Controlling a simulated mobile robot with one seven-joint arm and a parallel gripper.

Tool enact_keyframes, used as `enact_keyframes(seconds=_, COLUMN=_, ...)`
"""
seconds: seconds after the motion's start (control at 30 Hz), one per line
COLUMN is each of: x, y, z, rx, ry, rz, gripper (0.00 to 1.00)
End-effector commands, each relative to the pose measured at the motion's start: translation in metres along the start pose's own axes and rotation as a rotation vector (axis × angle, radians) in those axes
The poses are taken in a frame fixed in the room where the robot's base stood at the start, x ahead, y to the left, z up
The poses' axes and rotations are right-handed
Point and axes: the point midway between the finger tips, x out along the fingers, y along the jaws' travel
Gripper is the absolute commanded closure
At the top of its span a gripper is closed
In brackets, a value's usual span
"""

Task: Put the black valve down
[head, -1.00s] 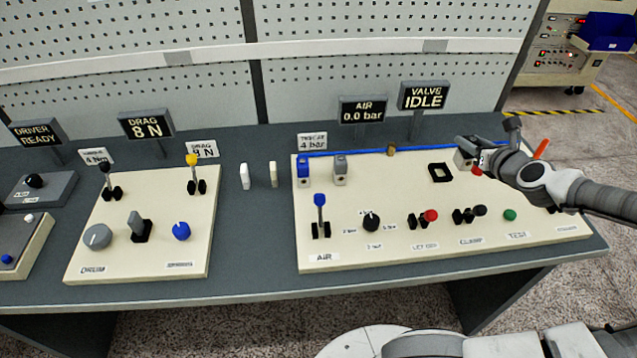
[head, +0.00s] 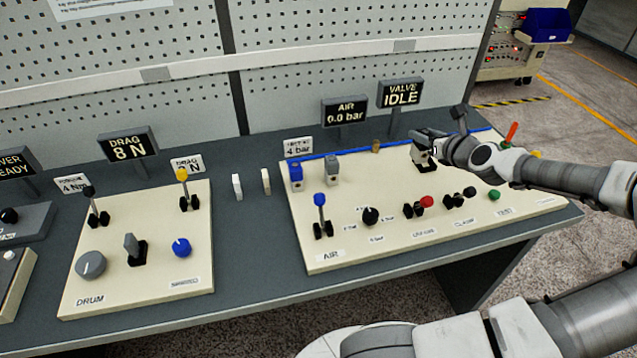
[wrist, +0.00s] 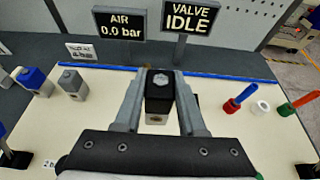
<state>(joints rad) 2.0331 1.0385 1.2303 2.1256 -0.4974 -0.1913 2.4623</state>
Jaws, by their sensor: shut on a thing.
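The black valve (wrist: 158,97) is a small block with a black top and a pale lower body. In the wrist view it stands upright between the two grey fingers of my gripper (wrist: 161,84), which is shut on it. In the head view my gripper (head: 424,139) is over the back right of the cream air panel (head: 300,238). The valve's pale body (head: 421,156) shows just below the fingers. It is over the black square socket (head: 427,168), which is mostly hidden. I cannot tell whether the valve touches it.
A blue valve (head: 296,177) and a grey valve (head: 332,169) stand left on the panel. A blue tube (head: 380,147) runs along its back edge. Levers and knobs, including a red knob (head: 426,201), line the front. A VALVE IDLE sign (head: 400,93) stands behind.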

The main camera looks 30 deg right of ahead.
Motion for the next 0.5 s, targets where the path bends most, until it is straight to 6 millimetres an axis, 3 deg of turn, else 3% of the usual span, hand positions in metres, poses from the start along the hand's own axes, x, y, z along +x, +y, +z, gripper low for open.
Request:
enact_keyframes(seconds=0.17, x=0.007, y=0.008, z=-0.005, rx=-0.003, ry=0.002, rz=-0.001, gripper=1.00)
enact_keyframes(seconds=0.5, x=0.047, y=0.058, z=-0.026, rx=-0.003, ry=0.002, rz=0.002, gripper=1.00)
